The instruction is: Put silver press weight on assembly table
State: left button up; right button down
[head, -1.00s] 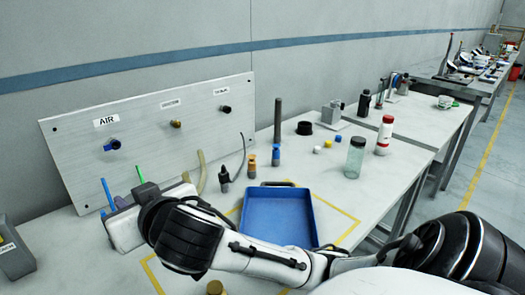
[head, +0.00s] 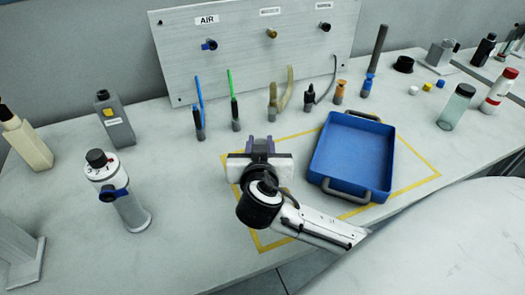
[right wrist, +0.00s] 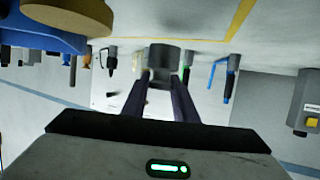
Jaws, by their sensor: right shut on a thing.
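My right gripper (head: 263,146) is over the pale table (head: 185,225), left of the blue tray and within the yellow outline. In the right wrist view my right gripper (right wrist: 165,82) is shut on a short grey cylinder (right wrist: 165,57), which looks like the silver press weight. The fingers hold it from both sides near their tips. In the head view the gripper mostly hides the weight. I cannot tell whether the weight touches the table. My left gripper is not in view.
The blue tray (head: 352,152) stands just right of the gripper. Several small tools stand in a row behind, before an upright panel (head: 245,50). A white dial-topped cylinder (head: 127,207) and a grey bottle (head: 117,122) stand left.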

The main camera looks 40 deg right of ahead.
jog(key=shift+f, duration=1.6)
jog(key=shift+f, duration=0.15)
jog(key=c, duration=1.4)
grip_release()
jog(key=shift+s+a, duration=0.1)
jog(key=shift+s, duration=0.05)
jog(key=v, duration=1.1)
jog(key=shift+s+a+r+b, duration=0.2)
jog(key=shift+r+b, duration=0.1)
jog(key=shift+r, duration=0.05)
